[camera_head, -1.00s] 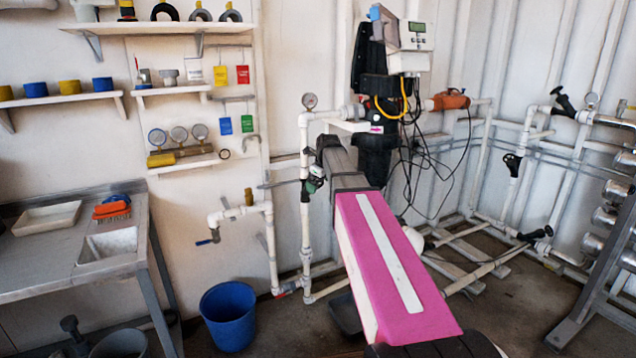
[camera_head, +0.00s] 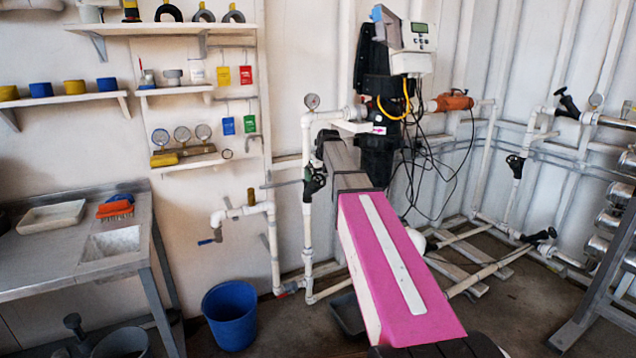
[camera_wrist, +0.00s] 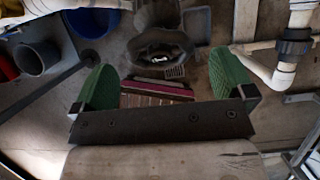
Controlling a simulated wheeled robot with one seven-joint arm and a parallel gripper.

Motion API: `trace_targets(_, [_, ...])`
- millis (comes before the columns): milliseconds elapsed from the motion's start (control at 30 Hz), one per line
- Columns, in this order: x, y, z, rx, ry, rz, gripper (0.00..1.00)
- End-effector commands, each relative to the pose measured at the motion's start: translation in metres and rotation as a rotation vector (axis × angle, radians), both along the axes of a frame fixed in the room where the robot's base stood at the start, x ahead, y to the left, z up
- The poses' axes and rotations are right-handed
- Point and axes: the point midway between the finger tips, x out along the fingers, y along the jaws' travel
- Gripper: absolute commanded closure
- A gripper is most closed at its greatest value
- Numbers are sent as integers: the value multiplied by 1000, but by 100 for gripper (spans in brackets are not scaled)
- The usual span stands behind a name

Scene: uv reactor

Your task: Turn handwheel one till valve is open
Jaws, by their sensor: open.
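A black handwheel (camera_head: 315,182) sits on the white upright pipe left of my arm in the head view. Other black handwheels show at the right: one high (camera_head: 568,101), one on a pipe at mid-height (camera_head: 516,165) and one low (camera_head: 543,236). No label tells which is handwheel one, or whether its valve is open. My gripper (camera_wrist: 163,84) is open and empty in the wrist view, its green fingers wide apart with no wheel between them. In the head view my arm reaches toward the wall and its fingers cannot be made out.
White pipes (camera_head: 308,235) with a gauge (camera_head: 312,101) stand close beside my arm. A grey reactor box (camera_head: 408,36) with loose cables hangs behind it. A blue bucket (camera_head: 230,312) and a metal table (camera_head: 75,265) are at left, a metal rack (camera_head: 600,285) at right.

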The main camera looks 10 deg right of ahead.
Motion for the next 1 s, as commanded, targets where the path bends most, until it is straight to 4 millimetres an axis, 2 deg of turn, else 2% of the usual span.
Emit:
trace_targets(100, [7, 2, -17, -1, 1, 1, 0])
trace_targets(233, [12, 4, -29, -1, 1, 1, 0])
trace_targets(633, [14, 5, -36, 0, 0, 1, 0])
trace_targets(667, [14, 5, -36, 0, 0, 1, 3])
trace_targets(700, [14, 5, -36, 0, 0, 1, 16])
trace_targets(800, [14, 5, -36, 0, 0, 1, 45])
trace_targets(1000, [14, 5, -36, -4, -1, 5, 44])
